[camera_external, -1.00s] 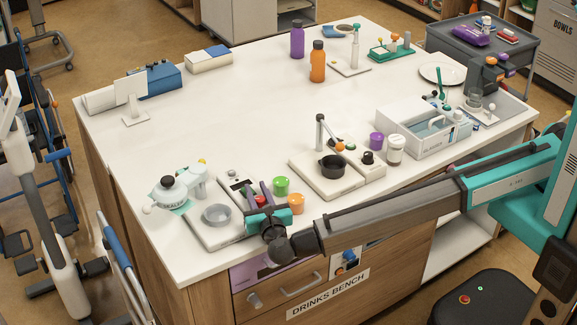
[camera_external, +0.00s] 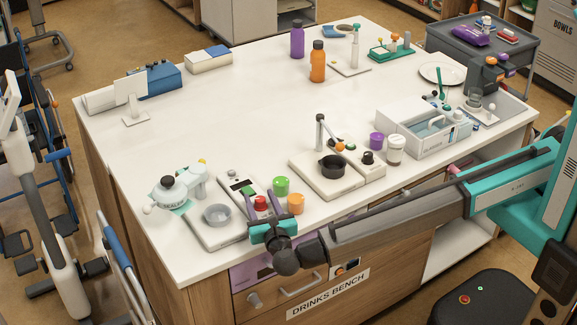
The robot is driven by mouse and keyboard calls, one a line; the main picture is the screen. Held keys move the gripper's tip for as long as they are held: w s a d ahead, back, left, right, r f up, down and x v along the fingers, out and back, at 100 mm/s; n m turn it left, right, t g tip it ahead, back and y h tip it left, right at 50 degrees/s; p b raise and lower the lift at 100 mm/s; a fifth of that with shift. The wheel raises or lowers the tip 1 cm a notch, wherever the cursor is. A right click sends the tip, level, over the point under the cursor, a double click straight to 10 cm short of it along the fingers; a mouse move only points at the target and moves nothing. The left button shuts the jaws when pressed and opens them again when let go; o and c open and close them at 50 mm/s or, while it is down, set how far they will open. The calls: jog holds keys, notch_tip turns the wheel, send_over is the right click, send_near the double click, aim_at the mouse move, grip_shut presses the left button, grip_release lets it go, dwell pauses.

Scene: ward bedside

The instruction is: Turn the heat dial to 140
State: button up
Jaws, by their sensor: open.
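I cannot make out any dial marked for heat or 140. A round red knob (camera_external: 261,203) sits at the near end of a grey panel (camera_external: 231,180) on the bench. A black round knob (camera_external: 367,157) stands on a white base right of the hot plate (camera_external: 310,173) with its dark pan. My gripper (camera_external: 260,200) is over the bench's near edge, its two fingers apart, one on each side of the red knob in this view. I cannot tell whether they touch it. No scale or pointer can be read.
The middle of the white bench top (camera_external: 225,110) is clear.

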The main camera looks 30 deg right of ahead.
jog(key=b+v, duration=0.2)
jog(key=v, duration=0.7)
jog(key=shift+s+a, duration=0.1)
jog(key=shift+s, duration=0.2)
jog(key=shift+r, duration=0.15)
